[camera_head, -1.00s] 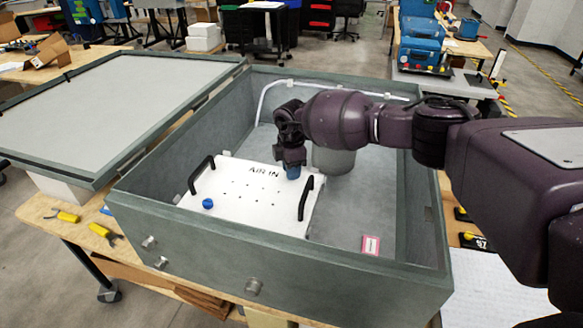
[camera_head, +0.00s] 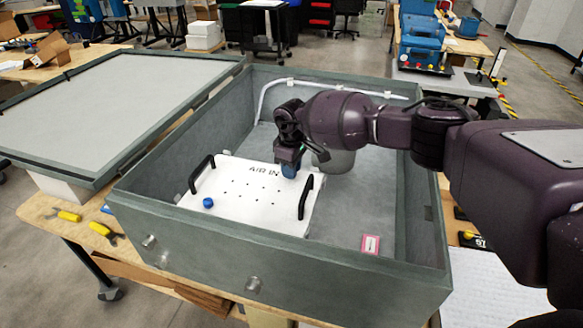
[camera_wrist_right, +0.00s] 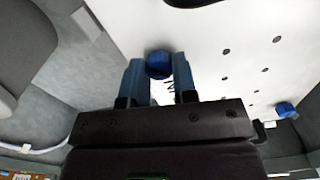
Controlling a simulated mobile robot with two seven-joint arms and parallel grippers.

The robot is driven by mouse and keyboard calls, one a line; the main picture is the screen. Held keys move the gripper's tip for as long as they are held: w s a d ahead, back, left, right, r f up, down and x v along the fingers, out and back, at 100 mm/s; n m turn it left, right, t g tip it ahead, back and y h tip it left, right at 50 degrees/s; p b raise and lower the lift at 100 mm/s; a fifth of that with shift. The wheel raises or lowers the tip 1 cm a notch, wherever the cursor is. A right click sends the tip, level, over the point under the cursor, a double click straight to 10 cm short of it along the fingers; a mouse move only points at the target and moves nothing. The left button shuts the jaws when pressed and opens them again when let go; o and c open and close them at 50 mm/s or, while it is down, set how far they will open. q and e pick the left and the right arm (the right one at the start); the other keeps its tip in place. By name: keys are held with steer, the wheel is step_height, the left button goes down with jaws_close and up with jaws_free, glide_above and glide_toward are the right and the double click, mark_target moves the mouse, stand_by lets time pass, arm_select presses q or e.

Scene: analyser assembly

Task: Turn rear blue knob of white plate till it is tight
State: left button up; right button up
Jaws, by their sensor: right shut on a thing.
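The white plate (camera_head: 250,211), marked AIR IN and fitted with two black handles, lies in the grey-green case. Its rear blue knob (camera_wrist_right: 159,64) shows between the blue fingers of my right gripper (camera_wrist_right: 159,72) in the right wrist view. My right gripper (camera_head: 290,171) is shut on this knob at the plate's rear edge and points down. In the head view its fingers hide the knob. The other blue knob (camera_head: 208,203) is at the plate's front left and also shows in the wrist view (camera_wrist_right: 285,109). My left gripper is not in view.
The case walls (camera_head: 270,265) surround the plate. A grey cylinder (camera_head: 335,160) stands just right of my right gripper. A pink-and-white label (camera_head: 370,244) lies on the case floor. The lid (camera_head: 105,110) is at left; yellow-handled tools (camera_head: 68,215) lie on the table.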

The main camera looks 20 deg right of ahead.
steer(key=shift+w+r+m, duration=0.2)
steer(key=shift+r+m, duration=0.1)
steer(key=shift+m, duration=0.1)
steer(key=o, duration=0.7)
steer(key=shift+o, duration=1.2)
steer(key=shift+s+f, duration=0.15)
step_height(320, 180, up, 11)
steer(key=shift+b, duration=0.3)
steer(key=shift+f, duration=0.1)
